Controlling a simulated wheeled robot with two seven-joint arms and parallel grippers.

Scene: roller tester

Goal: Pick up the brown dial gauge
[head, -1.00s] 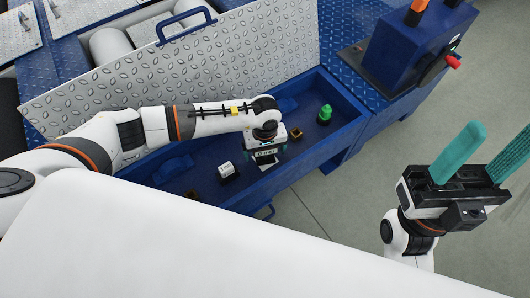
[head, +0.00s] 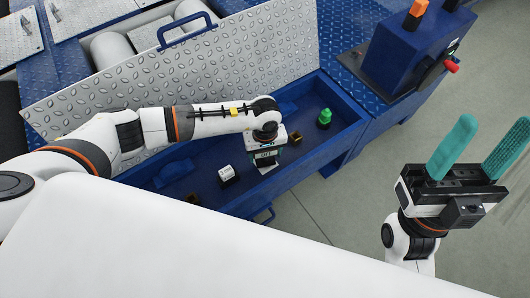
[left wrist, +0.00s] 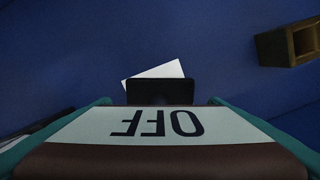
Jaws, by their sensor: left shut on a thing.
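The brown dial gauge (left wrist: 160,160) sits between the teal fingers of my left gripper in the left wrist view. Its pale face reads OFF, upside down in that view. My left gripper (head: 265,158) is shut on it, over the blue trough; in the head view the gripper and wrist hide most of the gauge. I cannot tell how far it is above the trough floor. My right gripper (head: 480,155) is open and empty, off to the right over the floor.
In the blue trough (head: 348,133) are a green object (head: 324,117), a small brown open box (head: 295,138), a white-topped item (head: 226,173) and a white card (left wrist: 158,71) close to the gauge. A raised tread-plate lid (head: 240,60) stands behind. A blue control box (head: 412,42) stands right.

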